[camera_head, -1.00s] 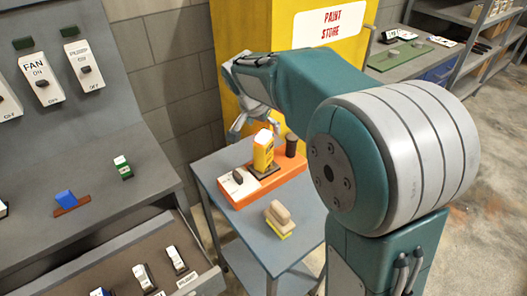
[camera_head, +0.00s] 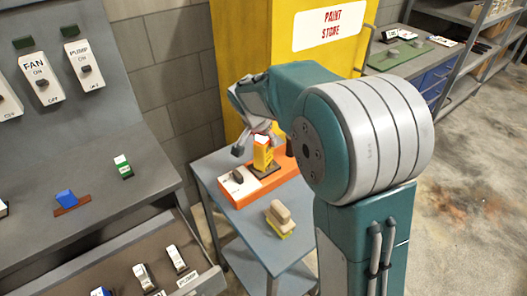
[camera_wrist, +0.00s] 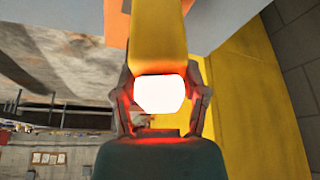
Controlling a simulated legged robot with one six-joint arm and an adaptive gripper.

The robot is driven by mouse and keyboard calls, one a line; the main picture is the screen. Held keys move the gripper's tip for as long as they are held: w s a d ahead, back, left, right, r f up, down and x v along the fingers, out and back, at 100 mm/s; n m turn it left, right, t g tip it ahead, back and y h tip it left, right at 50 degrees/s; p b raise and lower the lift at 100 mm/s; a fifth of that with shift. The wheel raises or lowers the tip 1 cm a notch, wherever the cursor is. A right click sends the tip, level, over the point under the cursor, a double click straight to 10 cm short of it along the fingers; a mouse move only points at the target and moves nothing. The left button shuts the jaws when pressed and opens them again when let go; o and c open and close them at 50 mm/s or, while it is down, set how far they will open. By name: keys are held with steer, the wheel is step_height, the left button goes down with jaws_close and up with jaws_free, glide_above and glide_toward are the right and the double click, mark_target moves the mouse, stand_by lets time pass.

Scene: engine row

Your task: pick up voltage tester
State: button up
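The voltage tester appears to be the yellow block with a pale top (camera_head: 263,154), upright in a dark holder on the orange base (camera_head: 236,193) on the cart. In the wrist view the yellow body (camera_wrist: 158,35) ends in a bright white face, framed by my gripper's fingers. My gripper (camera_head: 257,143) is open, pointing down around the tester's upper part, with a finger to either side. A gap shows between the left finger and the tester in the head view. Contact on the far side cannot be told.
The orange base also carries a dark switch on a white plate (camera_head: 239,180). A tan block with a yellow-green underside (camera_head: 279,219) sits on the grey cart (camera_head: 247,227). The yellow paint store cabinet (camera_head: 240,40) stands close behind. A switch console is at left.

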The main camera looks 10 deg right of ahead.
steer(key=shift+f, duration=0.1)
jaws_close()
